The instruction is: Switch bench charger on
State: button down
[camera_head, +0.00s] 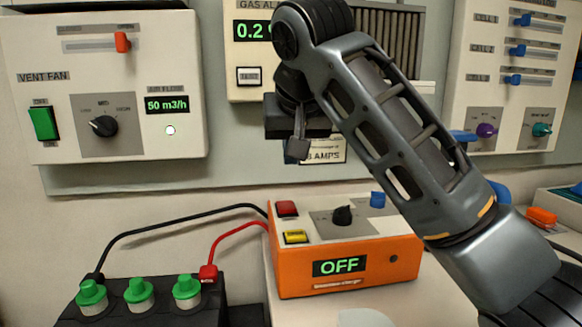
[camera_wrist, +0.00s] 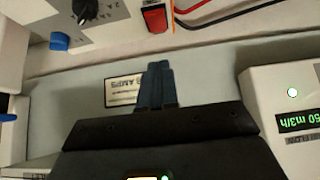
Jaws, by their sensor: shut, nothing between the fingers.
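The bench charger (camera_head: 345,281) is an orange box with a pale top, standing on a light surface. Its green display (camera_head: 339,267) reads OFF. On its top are a red switch (camera_head: 286,208), a yellow button (camera_head: 296,237), a black knob (camera_head: 342,215) and a blue knob (camera_head: 378,199). My gripper (camera_head: 298,150) is shut and empty, above and behind the charger, apart from it. In the wrist view, the shut fingers (camera_wrist: 161,88) are below the red switch (camera_wrist: 155,17) in the picture; the black knob (camera_wrist: 85,10) also shows.
A battery with green caps (camera_head: 139,291) stands at left, joined to the charger by black and red cables. The vent fan panel (camera_head: 180,60), gas alarm panel (camera_head: 249,60) and a slider panel (camera_head: 512,100) are on the wall. A label (camera_head: 325,151) hangs behind my gripper.

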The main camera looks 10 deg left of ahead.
send_over(286, 209)
jog(key=s, duration=0.1)
jog(key=f, duration=0.6)
jog(key=shift+d+f, duration=0.25)
notch_tip(286, 209, down, 3)
jog(key=shift+s+f, duration=0.1)
jog(key=shift+f, duration=0.05)
jog(key=shift+s+f, duration=0.1)
jog(key=shift+f, duration=0.35)
jog(key=shift+s+f+b, duration=0.15)
jog(key=shift+f+b, duration=0.25)
jog(key=shift+f, duration=0.05)
jog(key=shift+t, duration=0.3)
jog(key=shift+r, duration=0.1)
jog(key=shift+r+p, duration=0.75)
jog(key=shift+p, duration=0.2)
